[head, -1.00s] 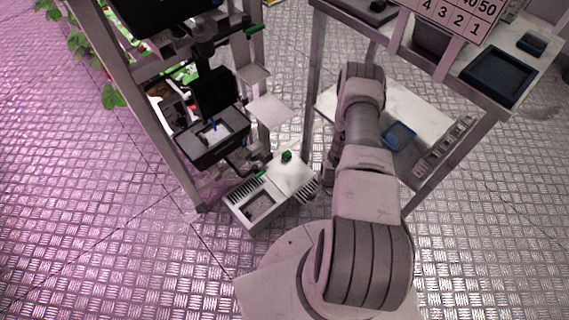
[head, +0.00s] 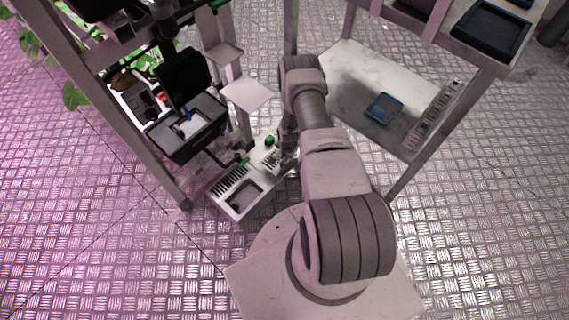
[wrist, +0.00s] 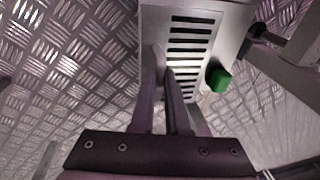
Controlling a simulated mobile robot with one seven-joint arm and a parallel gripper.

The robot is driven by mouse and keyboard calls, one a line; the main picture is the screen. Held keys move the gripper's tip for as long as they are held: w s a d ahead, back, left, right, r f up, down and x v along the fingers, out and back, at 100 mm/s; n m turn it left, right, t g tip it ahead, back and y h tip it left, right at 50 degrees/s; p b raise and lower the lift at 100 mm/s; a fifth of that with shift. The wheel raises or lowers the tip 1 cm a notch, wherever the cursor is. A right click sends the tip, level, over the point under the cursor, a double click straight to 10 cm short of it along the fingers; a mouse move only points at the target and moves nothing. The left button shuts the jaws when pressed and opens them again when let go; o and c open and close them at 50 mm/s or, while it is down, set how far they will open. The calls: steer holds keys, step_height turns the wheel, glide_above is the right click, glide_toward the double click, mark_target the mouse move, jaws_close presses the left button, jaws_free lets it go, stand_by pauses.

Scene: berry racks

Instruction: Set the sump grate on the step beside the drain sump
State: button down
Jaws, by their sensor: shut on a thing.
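The sump grate (wrist: 190,45), a pale plate with a row of dark slots, lies at my gripper (wrist: 167,68) in the wrist view. My gripper's fingers are shut on it. In the head view the grate (head: 270,158) is over the pale step (head: 256,146), close to the green knob (head: 270,140). I cannot tell whether it rests on the step or is just above. The drain sump (head: 243,196), a rectangular opening in the low white box, is open to the front left of the grate. My arm partly hides the grate's right side.
Fixed slots (head: 229,182) line the box left of the sump. A rack with a black open case (head: 188,128) stands at the left. At the right a table's lower shelf holds a blue tray (head: 383,107). The metal floor in front is clear.

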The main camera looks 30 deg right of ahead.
step_height(320, 180, down, 4)
steer(key=shift+w+f+b, duration=0.15)
steer(key=shift+b, duration=0.95)
steer(key=c, duration=0.9)
jaws_free()
steer(key=r+p, duration=0.1)
steer(key=r, duration=0.3)
steer(key=s+r+p, duration=0.1)
steer(key=r+p, duration=0.1)
steer(key=r, duration=0.2)
steer(key=s+r+p, duration=0.1)
steer(key=r+p, duration=0.1)
steer(key=r, duration=0.2)
steer(key=shift+s+a, duration=0.1)
steer(key=shift+a, duration=0.2)
